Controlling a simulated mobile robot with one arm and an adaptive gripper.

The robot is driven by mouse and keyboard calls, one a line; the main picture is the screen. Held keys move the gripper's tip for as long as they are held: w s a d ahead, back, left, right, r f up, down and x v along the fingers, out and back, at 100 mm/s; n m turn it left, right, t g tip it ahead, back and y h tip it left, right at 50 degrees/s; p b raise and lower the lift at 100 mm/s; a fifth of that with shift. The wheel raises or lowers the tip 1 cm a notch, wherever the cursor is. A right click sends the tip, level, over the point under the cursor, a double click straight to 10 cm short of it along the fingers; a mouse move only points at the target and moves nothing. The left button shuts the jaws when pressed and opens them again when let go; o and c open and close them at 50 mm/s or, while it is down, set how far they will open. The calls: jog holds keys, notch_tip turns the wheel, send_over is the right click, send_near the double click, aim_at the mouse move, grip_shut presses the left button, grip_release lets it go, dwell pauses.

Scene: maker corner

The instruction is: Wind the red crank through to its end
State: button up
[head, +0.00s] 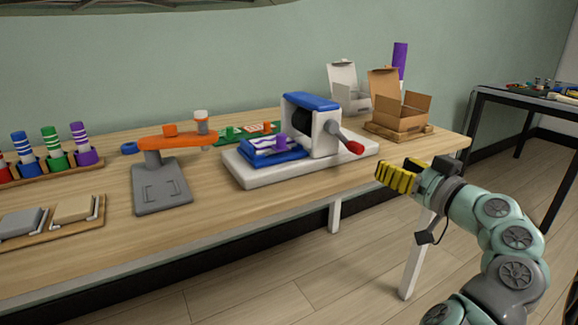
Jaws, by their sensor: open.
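The red crank knob (355,147) is at the end of a grey crank arm (343,135). The arm sits on the right side of a blue and white press (308,104) and slopes down to the right. The press stands on a white base (332,159) on the workbench. My gripper (380,173) is open, with yellow fingers, and is to the right of the knob and a little lower in the picture. It is apart from the knob and holds nothing.
An open cardboard box (400,112) and a white box (347,92) stand behind the crank. An orange and grey stand (168,185) is left of the press. The bench's right end (455,143) is near my arm. Bare floor (345,260) lies in front.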

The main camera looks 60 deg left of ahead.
aim_at(361, 150)
jog(key=a, duration=0.8)
jog(key=a+b, duration=0.1)
jog(key=a, duration=0.3)
jog(key=shift+w+a, duration=0.15)
jog(key=shift+w, duration=0.25)
jog(key=shift+o, duration=0.2)
jog(key=shift+w, duration=0.1)
grip_shut()
